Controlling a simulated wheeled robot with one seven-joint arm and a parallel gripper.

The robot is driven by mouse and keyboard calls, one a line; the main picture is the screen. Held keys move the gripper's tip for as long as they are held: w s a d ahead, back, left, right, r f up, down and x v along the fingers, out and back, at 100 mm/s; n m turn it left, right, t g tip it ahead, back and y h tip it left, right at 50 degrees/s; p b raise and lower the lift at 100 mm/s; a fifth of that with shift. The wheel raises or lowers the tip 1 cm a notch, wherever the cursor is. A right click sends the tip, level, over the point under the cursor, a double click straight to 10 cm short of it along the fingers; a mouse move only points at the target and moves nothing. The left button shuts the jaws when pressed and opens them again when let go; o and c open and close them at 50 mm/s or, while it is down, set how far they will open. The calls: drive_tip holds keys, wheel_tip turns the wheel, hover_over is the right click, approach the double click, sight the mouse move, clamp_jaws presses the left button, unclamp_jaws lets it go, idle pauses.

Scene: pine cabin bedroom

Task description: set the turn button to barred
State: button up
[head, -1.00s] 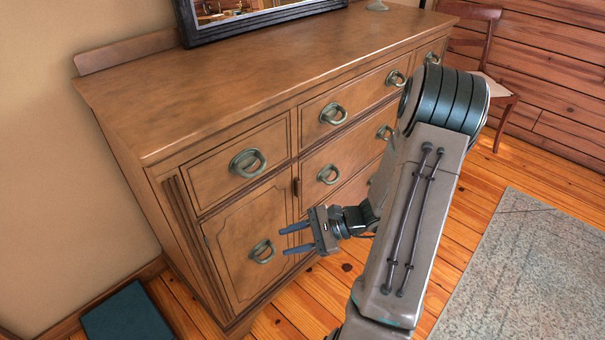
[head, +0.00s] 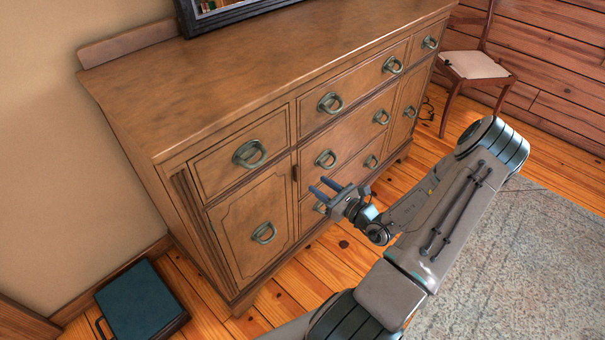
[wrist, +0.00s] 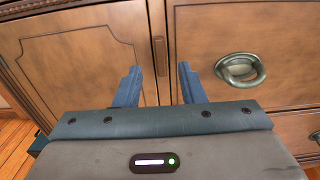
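The turn button (head: 295,173) is a small dark wooden bar on the dresser front, on the narrow upright between the left door (head: 245,225) and the middle drawers. In the wrist view the turn button (wrist: 160,56) stands upright, lengthwise along the gap beside the door (wrist: 80,60). My gripper (head: 319,187) is open and empty, its two blue fingers pointing at the dresser front.
The dresser (head: 230,85) has several ring handles; one drawer handle (wrist: 238,69) is close to the right of my fingers. A teal case (head: 140,300) lies on the floor at left. A chair (head: 475,65) stands at back right. A grey rug (head: 540,250) lies at right.

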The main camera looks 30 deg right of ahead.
sight(298, 171)
drive_tip(key=x, duration=0.8)
drive_tip(key=shift+b, duration=0.35)
drive_tip(key=shift+c, duration=0.3)
clamp_jaws()
